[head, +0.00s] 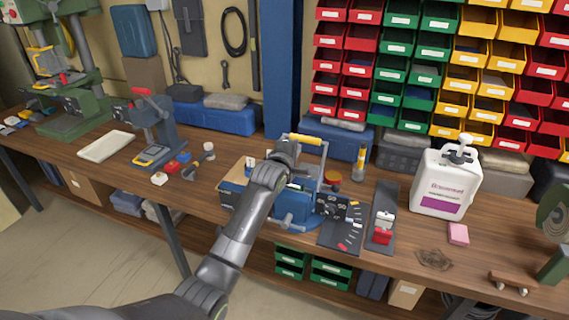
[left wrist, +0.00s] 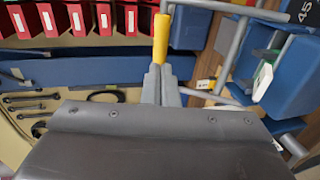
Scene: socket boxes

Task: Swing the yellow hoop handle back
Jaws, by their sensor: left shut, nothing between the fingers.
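The yellow hoop handle (head: 305,139) is a yellow grip across the top of a grey metal hoop. The hoop stands roughly upright over a blue device (head: 297,208) on the bench. In the left wrist view the yellow grip (left wrist: 161,38) shows just beyond my fingertips, with a grey bar running from its upper end. My left gripper (head: 289,146) is at the left end of the grip, its fingers shut and empty. In the left wrist view its closed fingertips (left wrist: 160,72) lie at or very near the grip's near end; I cannot tell whether they touch. My right gripper is not in view.
A dial plate (head: 343,222) and a red-switch plate (head: 382,228) lie right of the blue device. A white jug (head: 446,182) stands farther right. A lever press (head: 155,130) and a tray (head: 106,146) are to the left. Coloured bins (head: 400,70) hang behind.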

